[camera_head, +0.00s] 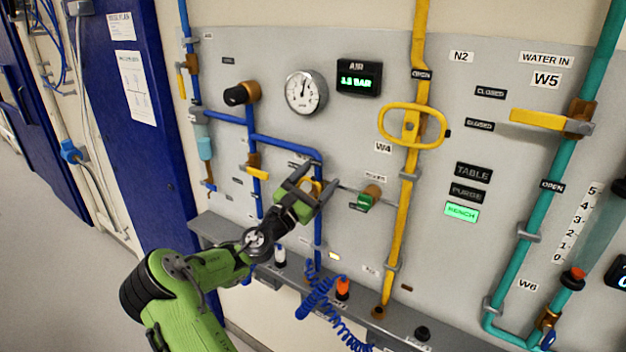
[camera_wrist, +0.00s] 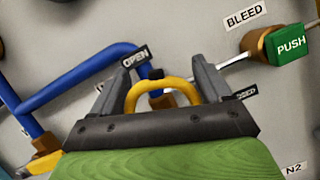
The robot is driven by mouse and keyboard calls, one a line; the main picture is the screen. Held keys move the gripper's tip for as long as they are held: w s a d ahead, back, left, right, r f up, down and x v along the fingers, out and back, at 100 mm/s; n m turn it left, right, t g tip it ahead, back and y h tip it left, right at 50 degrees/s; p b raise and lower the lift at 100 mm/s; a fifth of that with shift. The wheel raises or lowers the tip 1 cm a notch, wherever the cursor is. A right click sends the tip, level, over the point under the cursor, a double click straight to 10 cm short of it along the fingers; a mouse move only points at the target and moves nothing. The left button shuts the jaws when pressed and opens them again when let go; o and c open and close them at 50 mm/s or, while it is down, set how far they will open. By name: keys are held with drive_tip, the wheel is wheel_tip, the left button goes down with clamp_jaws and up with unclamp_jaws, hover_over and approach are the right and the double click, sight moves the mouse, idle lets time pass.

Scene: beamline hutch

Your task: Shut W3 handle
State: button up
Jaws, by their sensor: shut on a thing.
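A yellow loop handle (camera_wrist: 162,88) is on a blue pipe (camera_wrist: 85,75) on the grey panel; I cannot read a W3 label beside it. It also shows in the head view (camera_head: 311,187), partly hidden by my gripper (camera_head: 313,184). In the wrist view my gripper (camera_wrist: 155,84) has a finger on each side of the loop and is shut on it. An OPEN tag (camera_wrist: 136,57) is just above the handle, and a partly hidden CLOSED tag (camera_wrist: 243,91) is to its right.
A green PUSH bleed button (camera_wrist: 290,43) with a thin rod is right of the handle. The W4 yellow oval handle (camera_head: 412,125) on a yellow pipe stands further right. A grey ledge (camera_head: 225,229) with a coiled blue hose (camera_head: 340,322) runs below.

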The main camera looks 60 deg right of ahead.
drive_tip(key=s+f+m+g+y+b, duration=0.3)
drive_tip(key=f+m+y, duration=0.2)
drive_tip(key=m, duration=1.2)
drive_tip(key=shift+s+a+m+y, duration=0.3)
drive_tip(key=shift+y, duration=0.4)
drive_tip(key=shift+f, duration=0.1)
drive_tip(key=o, duration=0.9)
drive_tip(key=shift+c, duration=0.2)
drive_tip(key=v, duration=1.5)
drive_tip(key=shift+w+a+p, duration=0.25)
drive_tip(key=shift+a+p, duration=0.1)
drive_tip(key=shift+p, duration=0.05)
